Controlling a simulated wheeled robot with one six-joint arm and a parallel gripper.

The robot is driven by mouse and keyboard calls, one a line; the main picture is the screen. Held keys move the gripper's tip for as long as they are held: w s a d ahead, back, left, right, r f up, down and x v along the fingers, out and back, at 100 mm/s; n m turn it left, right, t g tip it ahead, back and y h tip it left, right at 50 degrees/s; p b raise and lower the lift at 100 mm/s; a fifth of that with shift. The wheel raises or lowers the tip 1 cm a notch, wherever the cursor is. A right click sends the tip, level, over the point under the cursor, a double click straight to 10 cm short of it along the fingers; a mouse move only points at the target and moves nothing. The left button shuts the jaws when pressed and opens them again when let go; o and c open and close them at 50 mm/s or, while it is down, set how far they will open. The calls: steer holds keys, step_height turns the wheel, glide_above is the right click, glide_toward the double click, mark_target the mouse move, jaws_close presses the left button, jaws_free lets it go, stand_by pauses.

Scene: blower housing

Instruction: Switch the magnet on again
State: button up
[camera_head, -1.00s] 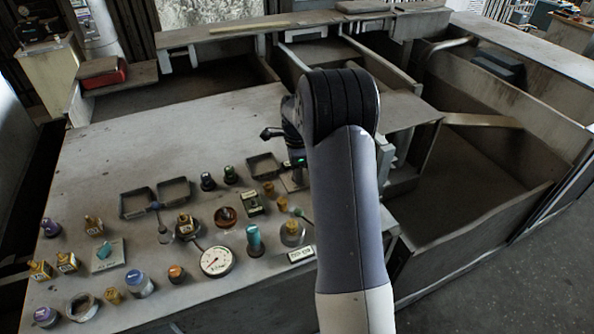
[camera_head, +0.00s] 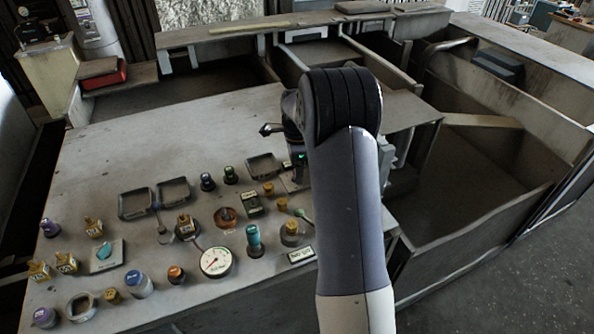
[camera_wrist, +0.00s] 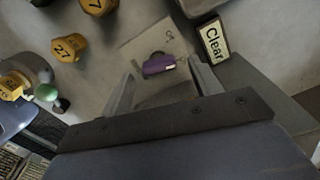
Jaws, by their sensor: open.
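In the wrist view a purple knob (camera_wrist: 158,64) sits on a flat grey plate (camera_wrist: 135,48) with small lettering near its corner that I cannot read surely. My gripper (camera_wrist: 160,72) is open, with one finger on each side of the knob in the picture. Nothing is held. I cannot tell how far the fingertips are above the plate. In the head view my arm hides most of the gripper and the knob. I cannot tell for certain whether this knob is the magnet's switch.
A "Clear" sign (camera_wrist: 214,40) stands close to the right finger. Yellow numbered pieces (camera_wrist: 70,47) and a green ball (camera_wrist: 46,92) are to the left. The bench (camera_head: 150,135) carries a dial gauge (camera_head: 215,262), black trays (camera_head: 135,203) and several knobs. Its back left is clear.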

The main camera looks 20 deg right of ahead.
step_height(320, 180, up, 10)
steer(key=shift+f+b, duration=0.25)
steer(key=shift+b, duration=0.15)
steer(key=shift+c, duration=0.6)
